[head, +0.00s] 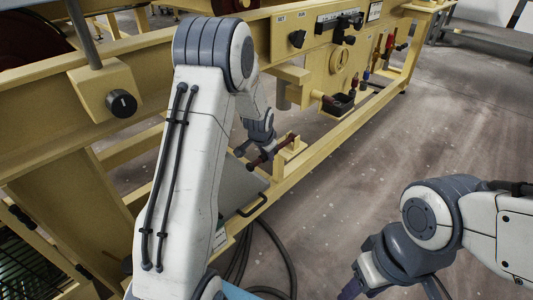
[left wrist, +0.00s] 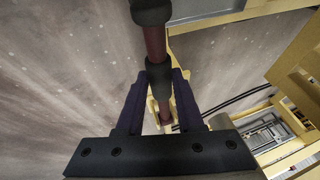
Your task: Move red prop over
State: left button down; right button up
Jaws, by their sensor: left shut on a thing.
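The red prop (head: 273,152) is a dark red rod with black collars, held tilted beside the yellow machine's lower rail. It also shows in the left wrist view (left wrist: 155,43), running up between the fingers. My left gripper (left wrist: 160,80) is shut on the prop at a black collar. In the head view my left gripper (head: 262,147) is partly hidden behind my own forearm. A yellow bracket (head: 291,144) stands right at the prop's far end; I cannot tell whether they touch. My right gripper (head: 350,291) is cut off at the bottom edge, its opening unclear.
The yellow machine frame (head: 330,150) runs diagonally along the left. A black tray (head: 338,104), knobs (head: 298,39) and other red-handled (head: 390,46) and blue (head: 366,73) items sit on its side. A dark hose (head: 270,240) lies below. The floor at right is clear.

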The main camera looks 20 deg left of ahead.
pick_arm(q)
jog(key=shift+r+p, duration=0.35)
jog(key=shift+p, duration=0.3)
jog(key=r+g+p, duration=0.1)
jog(key=r+p, duration=0.1)
jog(key=p, duration=0.2)
jog(key=w+r+g+y+p, duration=0.1)
jog(key=r+g+p, duration=0.1)
jog(key=p, duration=0.2)
jog(key=w+r+g+p, duration=0.1)
jog(key=r+p, duration=0.1)
jog(key=p, duration=0.3)
jog(key=shift+w+d+m+g+y, duration=0.15)
jog(key=shift+d+m+g+y, duration=0.15)
jog(key=shift+d+g, duration=0.1)
jog(key=shift+w+d+r+g+y+p, duration=0.15)
jog(key=shift+w+r+g+y+p, duration=0.15)
jog(key=shift+w+r+g+p, duration=0.75)
jog(key=shift+s+f+t+p, duration=0.25)
jog(key=shift+s+f+p, duration=0.05)
jog(key=shift+s+f, duration=0.1)
